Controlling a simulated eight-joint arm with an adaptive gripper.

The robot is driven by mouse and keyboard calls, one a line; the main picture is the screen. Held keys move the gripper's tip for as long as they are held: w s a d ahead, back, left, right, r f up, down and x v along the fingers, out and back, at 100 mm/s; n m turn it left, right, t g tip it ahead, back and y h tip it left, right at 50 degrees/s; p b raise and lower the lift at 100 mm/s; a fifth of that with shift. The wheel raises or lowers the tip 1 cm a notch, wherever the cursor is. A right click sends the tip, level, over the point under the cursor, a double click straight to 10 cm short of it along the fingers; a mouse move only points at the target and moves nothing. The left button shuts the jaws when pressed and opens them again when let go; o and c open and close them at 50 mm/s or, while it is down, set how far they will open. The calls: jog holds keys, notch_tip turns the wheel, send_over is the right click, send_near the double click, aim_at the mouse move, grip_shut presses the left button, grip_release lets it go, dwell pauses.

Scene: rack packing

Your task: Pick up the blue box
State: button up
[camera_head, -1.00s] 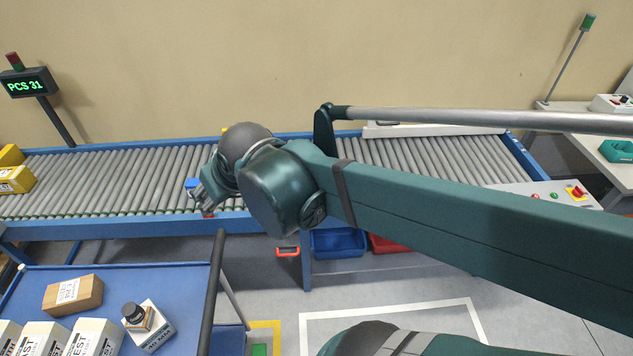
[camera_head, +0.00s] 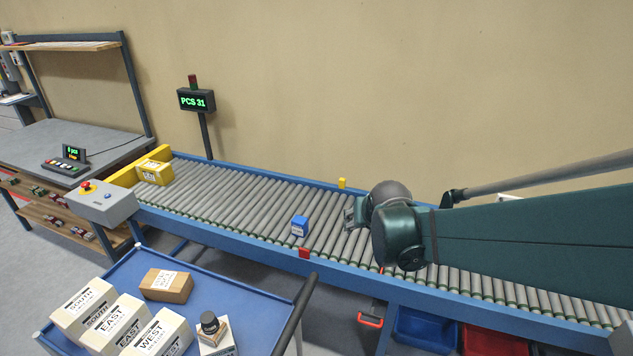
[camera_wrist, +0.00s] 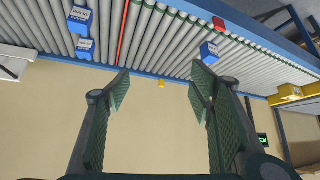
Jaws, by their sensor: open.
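A small blue box (camera_head: 299,226) with a white label sits on the roller conveyor (camera_head: 240,205), near a red block on its front rail. My gripper (camera_head: 352,213) is just right of this box in the head view, apart from it, with the arm reaching in from the right. In the wrist view my gripper (camera_wrist: 158,90) is open, with nothing between its fingers. That view shows the blue box (camera_wrist: 208,52) beyond the right finger. Two more blue boxes, one (camera_wrist: 80,20) at the upper left and one (camera_wrist: 85,48) below it, are hidden in the head view.
A yellow box (camera_head: 155,172) sits at the conveyor's left end. A red block (camera_head: 305,253) and a yellow block (camera_head: 342,183) are on opposite rails. A blue cart (camera_head: 250,300) with several cartons stands in front. The rollers left of the blue box are clear.

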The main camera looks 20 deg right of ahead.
jog(key=d+f+m+h+b, duration=0.1)
jog(key=d+f+m+b, duration=0.1)
jog(key=d+f, duration=0.9)
jog(key=d+f+m+g+h+b, duration=0.1)
jog(key=d+f+m+h+b, duration=0.1)
jog(key=d+f, duration=0.9)
jog(key=d+b, duration=0.1)
jog(key=d, duration=0.4)
jog(key=shift+s+d+m, duration=0.25)
jog(key=shift+s+m, duration=0.05)
jog(key=shift+s, duration=0.1)
jog(key=shift+b+x, duration=0.55)
jog(key=shift+x, duration=0.7)
jog(key=shift+b+x, duration=0.85)
jog(key=shift+x, duration=1.75)
